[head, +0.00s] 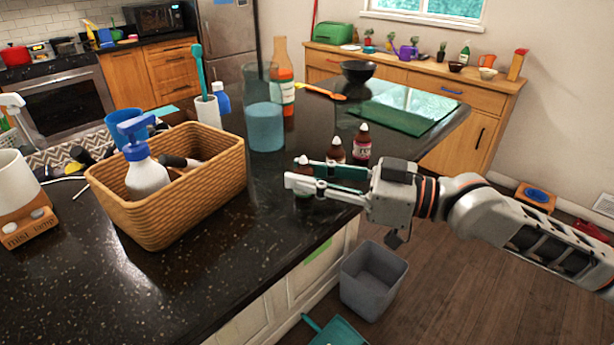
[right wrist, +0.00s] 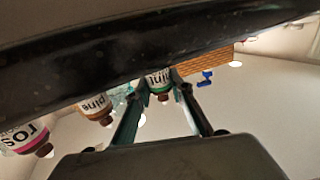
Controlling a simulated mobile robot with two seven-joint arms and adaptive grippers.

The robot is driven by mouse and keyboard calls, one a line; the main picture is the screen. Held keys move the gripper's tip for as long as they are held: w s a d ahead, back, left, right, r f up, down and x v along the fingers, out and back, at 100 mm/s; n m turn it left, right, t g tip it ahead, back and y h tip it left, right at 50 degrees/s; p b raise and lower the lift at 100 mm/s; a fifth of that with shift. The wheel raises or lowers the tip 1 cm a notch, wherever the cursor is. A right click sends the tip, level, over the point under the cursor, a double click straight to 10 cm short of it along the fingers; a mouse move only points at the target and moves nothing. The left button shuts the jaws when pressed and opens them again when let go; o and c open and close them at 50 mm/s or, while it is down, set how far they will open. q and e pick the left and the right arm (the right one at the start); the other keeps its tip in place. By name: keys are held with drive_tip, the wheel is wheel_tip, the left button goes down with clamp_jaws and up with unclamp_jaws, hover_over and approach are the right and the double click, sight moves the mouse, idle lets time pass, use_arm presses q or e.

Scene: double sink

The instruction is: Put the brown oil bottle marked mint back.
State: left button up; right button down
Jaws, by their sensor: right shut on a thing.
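The brown mint oil bottle (head: 303,161) has a pale cap and a white and green label. It is near the counter's front edge, between the fingertips of my right gripper (head: 304,178). In the right wrist view, which is upside down, the mint bottle (right wrist: 158,80) is clasped between the fingers of my right gripper (right wrist: 158,92). I cannot tell whether its base touches the counter. Two similar bottles stand to its right: one marked "pine" (head: 336,151) and one with a pink label (head: 362,143) reading "ros". My left gripper is out of view.
The dark counter (head: 225,235) holds a wicker basket (head: 190,205) with a pump bottle, a blue tumbler (head: 265,125), a tall orange-labelled bottle (head: 284,85), a black bowl (head: 358,71) and a green glass board (head: 405,108). A grey bin (head: 372,280) stands on the floor below.

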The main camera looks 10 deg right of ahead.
drive_tip(key=shift+f, duration=0.1)
drive_tip(key=c, duration=1.8)
unclamp_jaws()
